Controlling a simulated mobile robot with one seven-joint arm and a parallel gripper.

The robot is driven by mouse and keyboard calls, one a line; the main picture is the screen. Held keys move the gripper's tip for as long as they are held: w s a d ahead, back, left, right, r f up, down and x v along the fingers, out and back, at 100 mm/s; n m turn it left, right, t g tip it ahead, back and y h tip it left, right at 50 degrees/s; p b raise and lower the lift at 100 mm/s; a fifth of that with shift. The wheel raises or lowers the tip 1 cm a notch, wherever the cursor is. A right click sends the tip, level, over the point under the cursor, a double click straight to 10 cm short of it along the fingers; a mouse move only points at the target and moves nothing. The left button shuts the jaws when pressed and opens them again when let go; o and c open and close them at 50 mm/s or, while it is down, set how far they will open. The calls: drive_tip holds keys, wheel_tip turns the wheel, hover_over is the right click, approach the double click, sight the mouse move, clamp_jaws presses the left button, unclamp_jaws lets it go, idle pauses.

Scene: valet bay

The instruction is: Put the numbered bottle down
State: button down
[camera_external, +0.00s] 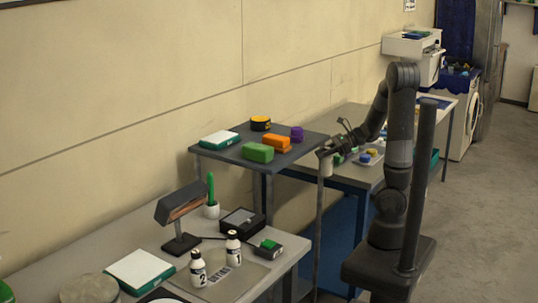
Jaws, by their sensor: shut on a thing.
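My gripper (328,152) is at the front right corner of the raised grey shelf. It is shut on a small pale bottle (327,167), which hangs roughly upright beside the shelf edge. No number can be read on it at this size. Two white bottles with dark tops stand on the near bench: bottle 2 (198,270) and bottle 1 (233,246). They stand on or at the edge of a grey mat (222,284) with dark printed lettering.
The raised shelf (222,154) carries green, orange and purple items and a white-green box. A lamp (180,215), a dark box (242,221), a green-topped block (270,249) and a white-green pad (140,270) crowd the near bench. The mat's front part is bare.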

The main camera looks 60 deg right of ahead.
drive_tip(key=shift+s+d+r, duration=0.15)
drive_tip(key=shift+r, duration=0.35)
drive_tip(key=shift+m+t+h, duration=0.6)
drive_tip(key=shift+m+h, duration=0.2)
drive_tip(key=shift+m, duration=0.1)
drive_tip(key=d+r, duration=0.1)
drive_tip(key=d, duration=0.2)
drive_tip(key=d+r, duration=0.1)
drive_tip(key=d, duration=0.1)
drive_tip(key=shift+r, duration=0.3)
drive_tip(key=w+d+m+h, duration=0.2)
drive_tip(key=d+m+h, duration=0.2)
drive_tip(key=d, duration=0.7)
drive_tip(key=w+d+m+t+h, duration=0.1)
drive_tip(key=w+d+m+h, duration=0.2)
drive_tip(key=d, duration=0.7)
drive_tip(key=w+d+m+h, duration=0.1)
drive_tip(key=d+m+h, duration=0.4)
drive_tip(key=d, duration=0.6)
drive_tip(key=shift+n+h, duration=0.3)
drive_tip(key=shift+w+a+f, duration=0.6)
drive_tip(key=shift+w+f, duration=1.2)
drive_tip(key=shift+f, duration=0.05)
drive_tip(key=shift+w+a+f, duration=0.55)
drive_tip(key=shift+w+f, duration=1.3)
drive_tip(key=shift+w+a+f, duration=0.6)
drive_tip(key=shift+w+f, duration=1.2)
drive_tip(key=shift+f, duration=0.05)
